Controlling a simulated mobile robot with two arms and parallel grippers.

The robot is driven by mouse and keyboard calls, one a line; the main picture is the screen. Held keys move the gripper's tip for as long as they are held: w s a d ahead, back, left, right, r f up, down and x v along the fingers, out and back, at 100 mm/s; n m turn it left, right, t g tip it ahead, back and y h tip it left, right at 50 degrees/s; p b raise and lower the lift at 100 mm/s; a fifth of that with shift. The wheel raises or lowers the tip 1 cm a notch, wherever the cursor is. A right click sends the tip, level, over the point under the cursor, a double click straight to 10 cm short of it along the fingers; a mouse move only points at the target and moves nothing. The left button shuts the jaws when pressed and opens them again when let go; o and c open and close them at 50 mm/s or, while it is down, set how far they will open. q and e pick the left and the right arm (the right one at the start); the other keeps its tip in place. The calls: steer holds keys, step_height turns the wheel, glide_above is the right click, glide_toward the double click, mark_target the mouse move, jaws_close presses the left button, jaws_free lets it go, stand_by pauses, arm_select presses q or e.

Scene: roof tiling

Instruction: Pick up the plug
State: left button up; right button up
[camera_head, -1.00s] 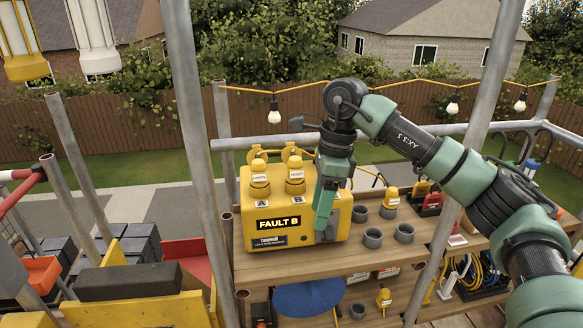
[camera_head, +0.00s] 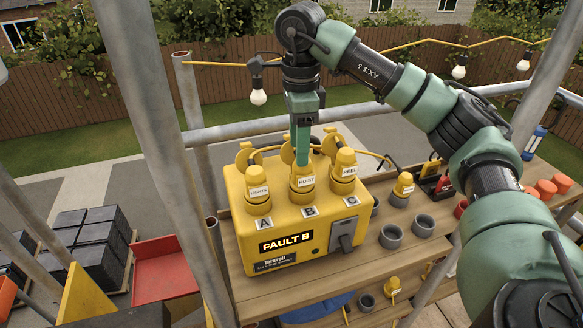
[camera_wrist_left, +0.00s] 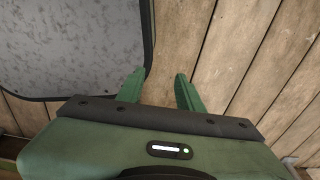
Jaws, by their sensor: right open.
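A yellow box marked FAULT B (camera_head: 325,235) stands on the wooden shelf. Three yellow plugs sit in its top: LIGHTS (camera_head: 257,184) at A, HOIST (camera_head: 302,180) at B and REEL (camera_head: 345,164) at C. My right gripper (camera_head: 302,160) points down at the HOIST plug's top, its green fingers seen edge-on. It is open; whether the fingers straddle the plug cannot be told. Another yellow plug (camera_head: 403,185) stands in a grey cup on the shelf, and one (camera_head: 392,285) is on the lower shelf. My left gripper (camera_wrist_left: 160,92) is open and empty above wooden boards.
Empty grey cups (camera_head: 391,237) stand right of the box. A string of bulbs (camera_head: 258,97) hangs behind it. A scaffold pole (camera_head: 150,100) rises at the left. A grey speckled panel (camera_wrist_left: 65,45) lies beside the left gripper.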

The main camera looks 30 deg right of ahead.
mark_target(303, 171)
steer(key=shift+s+f, duration=0.15)
steer(key=shift+f, duration=0.3)
steer(key=shift+s+d+f+p, duration=0.1)
steer(key=shift+s+f+p, duration=0.1)
steer(key=shift+f, duration=0.25)
steer(key=shift+s+f+p, duration=0.1)
steer(key=shift+f+p, duration=0.1)
steer(key=shift+f, duration=0.2)
steer(key=f, duration=0.1)
steer(key=f+p, duration=0.1)
steer(key=f, duration=0.1)
steer(key=shift+w+d+f, duration=0.2)
steer(key=shift+d+f, duration=0.1)
steer(key=shift+f, duration=0.05)
steer(key=shift+f+p, duration=0.3)
steer(key=shift+f, duration=0.25)
arm_select(q)
steer(key=shift+s+r, duration=0.25)
steer(key=shift+r, duration=0.35)
steer(key=shift+s+r, duration=0.25)
steer(key=shift+r, duration=0.35)
arm_select(e)
jaws_close()
